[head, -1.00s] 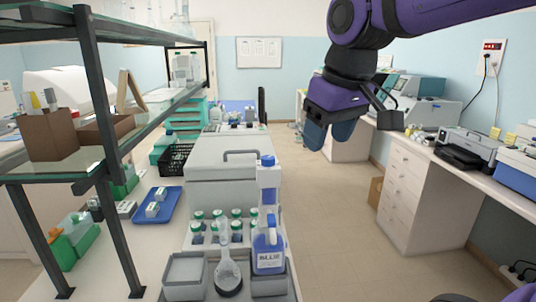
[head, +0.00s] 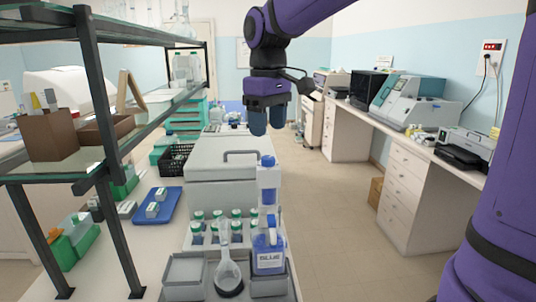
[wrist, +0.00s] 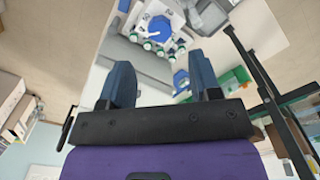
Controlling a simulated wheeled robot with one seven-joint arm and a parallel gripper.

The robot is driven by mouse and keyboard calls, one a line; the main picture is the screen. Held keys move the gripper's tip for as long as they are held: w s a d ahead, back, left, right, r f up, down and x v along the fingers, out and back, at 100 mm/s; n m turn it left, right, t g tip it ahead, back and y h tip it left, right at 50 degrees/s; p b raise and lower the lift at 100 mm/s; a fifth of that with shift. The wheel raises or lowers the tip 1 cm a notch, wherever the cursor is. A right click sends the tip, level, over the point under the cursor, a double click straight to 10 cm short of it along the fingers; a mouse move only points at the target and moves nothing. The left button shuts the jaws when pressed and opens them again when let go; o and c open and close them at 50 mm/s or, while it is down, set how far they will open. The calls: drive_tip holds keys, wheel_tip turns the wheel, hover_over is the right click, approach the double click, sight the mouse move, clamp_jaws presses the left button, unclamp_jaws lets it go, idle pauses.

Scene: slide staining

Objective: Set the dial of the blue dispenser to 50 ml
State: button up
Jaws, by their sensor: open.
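A blue bottle labelled BLUE (head: 269,262) stands at the front right of the grey bench tray in the head view. My gripper (head: 268,120) is open and empty, fingers down, above and beyond the dispenser in the head view. Its spread fingers (wrist: 163,82) also show in the wrist view.
A dark-framed shelf (head: 115,200) rises on the left. Open floor (head: 330,230) lies to the right.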

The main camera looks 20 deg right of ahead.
sight(268, 157)
wheel_tip(268, 157, down, 7)
drive_tip(key=shift+f, duration=0.15)
idle(0.4)
drive_tip(key=c, duration=0.9)
